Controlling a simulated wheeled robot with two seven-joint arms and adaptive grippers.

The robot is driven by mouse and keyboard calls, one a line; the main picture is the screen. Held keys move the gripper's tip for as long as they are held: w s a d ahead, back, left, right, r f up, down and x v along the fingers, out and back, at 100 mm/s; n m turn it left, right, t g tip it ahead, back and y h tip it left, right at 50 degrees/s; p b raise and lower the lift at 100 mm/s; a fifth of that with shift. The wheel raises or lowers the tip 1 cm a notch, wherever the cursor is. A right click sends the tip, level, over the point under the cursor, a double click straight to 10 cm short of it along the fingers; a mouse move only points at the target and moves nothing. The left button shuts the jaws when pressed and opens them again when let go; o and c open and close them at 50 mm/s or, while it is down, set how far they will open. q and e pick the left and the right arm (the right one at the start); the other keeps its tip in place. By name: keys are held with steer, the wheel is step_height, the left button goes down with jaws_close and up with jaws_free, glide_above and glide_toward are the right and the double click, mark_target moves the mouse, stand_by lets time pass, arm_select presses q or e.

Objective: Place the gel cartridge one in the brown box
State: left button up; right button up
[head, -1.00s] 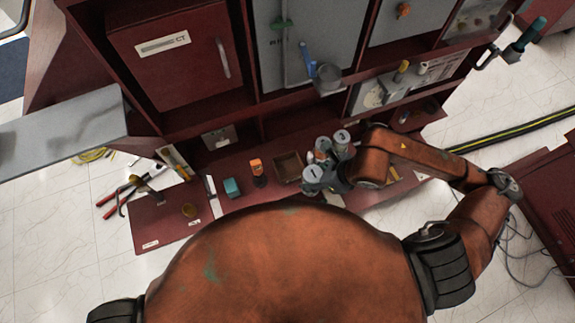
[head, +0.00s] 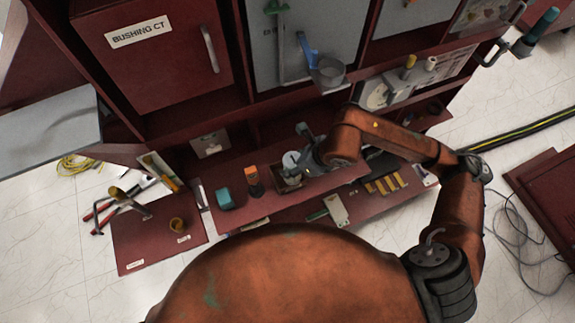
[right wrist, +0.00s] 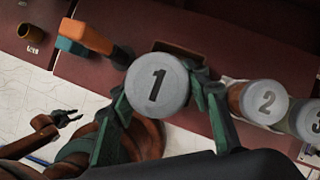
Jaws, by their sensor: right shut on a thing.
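Gel cartridge one (head: 291,160), a grey-lidded cylinder, is held in my right gripper (head: 300,165) over the small brown box (head: 280,187) on the red bench. In the right wrist view its lid, marked 1, (right wrist: 157,85) sits between the green fingers. There the box (right wrist: 182,46) shows partly behind the cartridge. How far the cartridge's bottom is above or inside the box is hidden. My left gripper (right wrist: 66,119) seems to show small in the right wrist view, low at the left; its jaw state is unclear.
Cartridges two (right wrist: 264,101) and three (right wrist: 308,119) stand right of the right gripper. An orange-topped item (head: 252,178) and a teal block (head: 225,198) stand left of the box. A cabinet (head: 150,55) rises behind.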

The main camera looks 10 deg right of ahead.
steer(key=w+f, duration=0.2)
steer(key=shift+w+a+f, duration=0.1)
steer(key=shift+a+f, duration=0.25)
steer(key=shift+a, duration=0.05)
steer(key=shift+w+a+f+b, duration=0.15)
steer(key=shift+f+b, duration=0.3)
steer(key=shift+f, duration=1.35)
steer(key=shift+w, duration=0.1)
steer(key=o, duration=1.4)
steer(key=shift+d+r, duration=0.3)
steer(key=shift+r, duration=0.2)
steer(key=p+v, duration=0.1)
steer(key=v, duration=1)
steer(key=shift+s+p, duration=0.2)
steer(key=shift+p, duration=0.1)
steer(key=shift+f, duration=0.1)
